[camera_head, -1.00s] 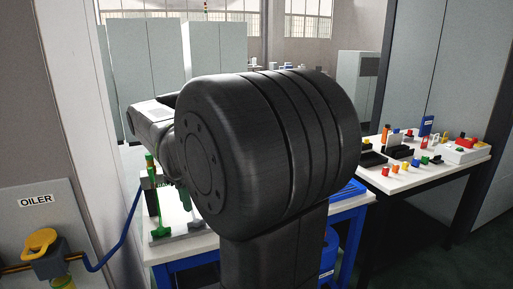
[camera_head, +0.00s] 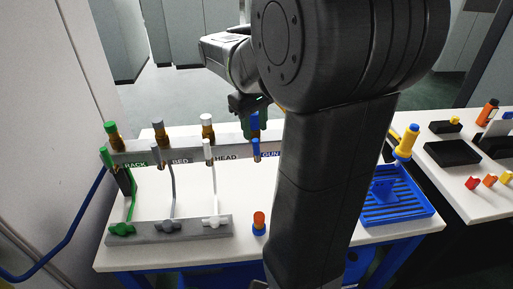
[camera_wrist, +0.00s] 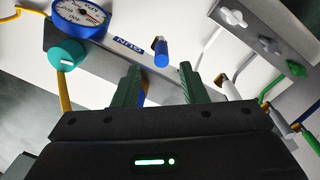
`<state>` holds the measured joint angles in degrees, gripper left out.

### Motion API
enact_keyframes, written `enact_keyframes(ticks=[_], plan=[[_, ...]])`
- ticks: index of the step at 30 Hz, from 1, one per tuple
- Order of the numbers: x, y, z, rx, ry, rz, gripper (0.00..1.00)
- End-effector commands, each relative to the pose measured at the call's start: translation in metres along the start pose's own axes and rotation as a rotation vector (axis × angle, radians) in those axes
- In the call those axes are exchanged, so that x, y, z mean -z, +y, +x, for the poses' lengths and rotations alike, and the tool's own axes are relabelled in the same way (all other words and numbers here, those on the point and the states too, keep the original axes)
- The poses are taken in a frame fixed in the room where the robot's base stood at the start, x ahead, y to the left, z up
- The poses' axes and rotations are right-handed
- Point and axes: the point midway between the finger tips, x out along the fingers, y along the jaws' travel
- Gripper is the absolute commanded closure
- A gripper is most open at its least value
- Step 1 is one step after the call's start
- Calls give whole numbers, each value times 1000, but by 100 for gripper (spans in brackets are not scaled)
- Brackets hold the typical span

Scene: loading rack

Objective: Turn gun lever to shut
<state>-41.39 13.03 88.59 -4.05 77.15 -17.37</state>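The gun station carries a blue GUN label (camera_head: 270,154) at the right end of the grey manifold bar. A blue upper piece (camera_head: 255,121) stands above the bar there, with a blue lower piece (camera_head: 256,148) below it. I cannot tell which is the lever. My gripper (camera_head: 258,128) is at this station, partly hidden by the upper blue piece and my arm. In the wrist view its two green fingers (camera_wrist: 159,72) are apart with a gap between them. A blue cylinder (camera_wrist: 161,53) shows beyond the gap, near the GUN label (camera_wrist: 129,46). Another blue bit is partly behind the left finger.
The rack, bed and head stations (camera_head: 180,155) line the bar to the left, with hoses to a lower grey block (camera_head: 168,230). A dial gauge (camera_wrist: 80,17) and teal knob (camera_wrist: 67,55) are nearby. An orange-topped bottle (camera_head: 259,222) and blue tray (camera_head: 400,208) stand on the bench.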

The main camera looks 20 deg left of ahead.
Motion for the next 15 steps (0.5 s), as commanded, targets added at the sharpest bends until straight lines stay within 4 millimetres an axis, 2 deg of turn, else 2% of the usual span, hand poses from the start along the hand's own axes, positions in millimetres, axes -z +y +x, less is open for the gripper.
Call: enact_keyframes(ticks=[6,9,15], plan=[[0,0,46,1,-4,0,61],[-1,0,62,1,-4,0,61],[0,0,80,0,-1,0,61]])
